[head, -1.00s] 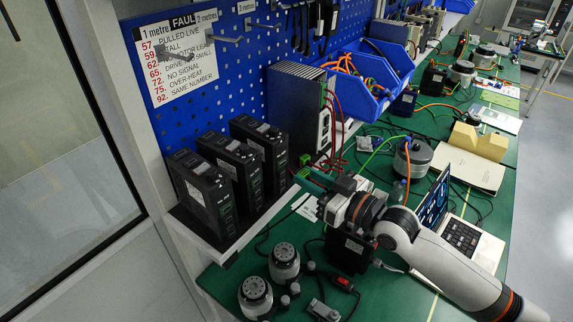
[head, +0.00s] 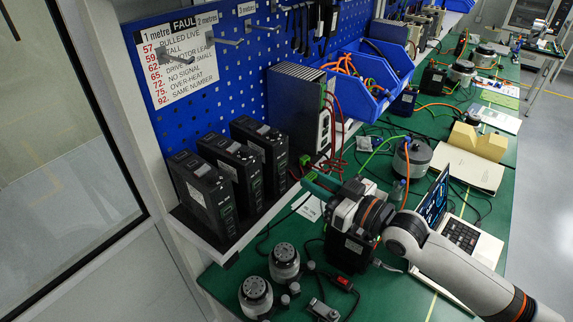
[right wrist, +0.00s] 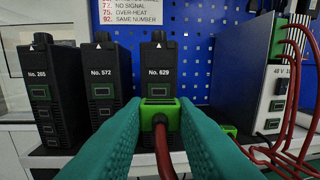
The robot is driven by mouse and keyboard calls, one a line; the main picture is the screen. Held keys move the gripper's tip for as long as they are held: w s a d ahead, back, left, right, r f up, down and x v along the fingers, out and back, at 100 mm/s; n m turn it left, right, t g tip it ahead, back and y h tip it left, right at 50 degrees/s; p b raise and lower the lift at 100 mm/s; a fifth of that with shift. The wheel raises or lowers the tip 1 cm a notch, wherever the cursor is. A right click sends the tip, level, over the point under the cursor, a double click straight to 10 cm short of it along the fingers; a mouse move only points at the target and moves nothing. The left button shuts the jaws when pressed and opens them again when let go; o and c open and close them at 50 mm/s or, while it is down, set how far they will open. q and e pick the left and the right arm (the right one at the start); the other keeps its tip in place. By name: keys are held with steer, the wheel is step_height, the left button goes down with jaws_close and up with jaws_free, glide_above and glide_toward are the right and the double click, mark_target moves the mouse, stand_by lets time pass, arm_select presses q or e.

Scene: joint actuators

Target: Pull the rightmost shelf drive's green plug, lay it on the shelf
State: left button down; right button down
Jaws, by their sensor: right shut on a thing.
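Three black drives stand in a row on the shelf. My left gripper is not in view.
A power supply (head: 297,112) with red wires stands right of the drives. A small green block (right wrist: 229,130) lies near its foot. Motors (head: 284,262) and a laptop (head: 455,225) sit on the green bench.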

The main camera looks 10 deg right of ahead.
mark_target(297, 179)
steer(key=w+d+m+t+h+p, duration=0.2)
steer(key=w+d+m+h, duration=0.1)
steer(key=w+d, duration=0.25)
steer(key=shift+n, duration=0.3)
steer(key=w+a+f+b, duration=0.6)
steer(key=w+a, duration=0.1)
steer(key=shift+a+f, duration=0.25)
steer(key=shift+f, duration=0.1)
steer(key=shift+d+f+b, duration=0.1)
steer(key=shift+f+b, duration=0.35)
steer(key=shift+f, duration=0.2)
steer(key=shift+s+d+f, duration=0.1)
steer(key=shift+s+f, duration=0.05)
steer(key=shift+f, duration=0.2)
steer(key=c, duration=1.2)
jaws_free()
steer(key=shift+o, duration=0.5)
